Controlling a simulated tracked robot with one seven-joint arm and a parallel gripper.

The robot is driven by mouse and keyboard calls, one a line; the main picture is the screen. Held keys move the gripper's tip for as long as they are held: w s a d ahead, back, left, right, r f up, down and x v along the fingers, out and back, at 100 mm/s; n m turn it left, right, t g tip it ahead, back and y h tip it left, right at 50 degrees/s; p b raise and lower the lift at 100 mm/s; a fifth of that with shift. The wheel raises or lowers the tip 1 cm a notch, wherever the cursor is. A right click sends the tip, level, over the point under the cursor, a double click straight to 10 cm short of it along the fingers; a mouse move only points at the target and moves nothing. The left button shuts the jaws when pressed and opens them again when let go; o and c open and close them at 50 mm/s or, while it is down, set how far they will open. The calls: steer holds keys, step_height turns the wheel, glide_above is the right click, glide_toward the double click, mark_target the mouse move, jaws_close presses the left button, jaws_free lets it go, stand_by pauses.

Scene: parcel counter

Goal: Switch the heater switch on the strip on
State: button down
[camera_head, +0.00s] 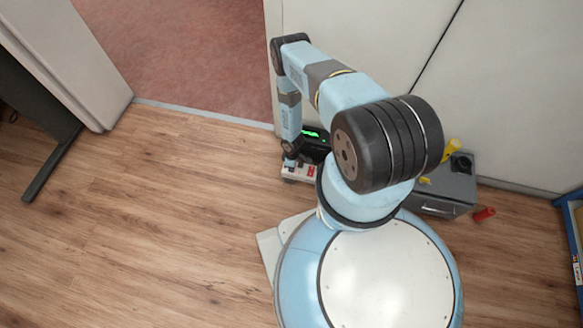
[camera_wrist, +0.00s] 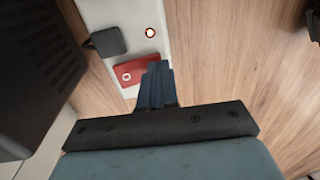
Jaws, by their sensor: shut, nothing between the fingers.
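The white power strip (camera_head: 297,179) lies on the floor beneath my gripper (camera_head: 289,163) in the head view, with red on its right part. In the wrist view the strip (camera_wrist: 127,14) runs down behind my gripper (camera_wrist: 157,66). A red rocker switch (camera_wrist: 133,73) with a pale round mark sits on it. My fingers are shut and empty, and overlap the right part of this switch in the picture; I cannot tell whether they touch it. No label is readable, so I cannot tell whether it is the heater switch.
A black part (camera_wrist: 108,42) and a small round orange-rimmed light (camera_wrist: 150,33) are on the strip. A dark device with a green display (camera_head: 312,134) stands behind it. A grey box (camera_head: 451,190) and red cylinder (camera_head: 484,214) are at right. Wooden floor at left is clear.

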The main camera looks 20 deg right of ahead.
steer(key=shift+w+d+r, duration=0.1)
steer(key=shift+w+d+r, duration=0.25)
steer(key=shift+w+d, duration=0.1)
steer(key=shift+w, duration=0.2)
stand_by(0.4)
step_height(320, 180, up, 14)
steer(key=s, duration=0.1)
steer(key=shift+s+a, duration=0.2)
steer(key=shift+a, duration=0.25)
steer(key=shift+f, duration=0.1)
stand_by(0.4)
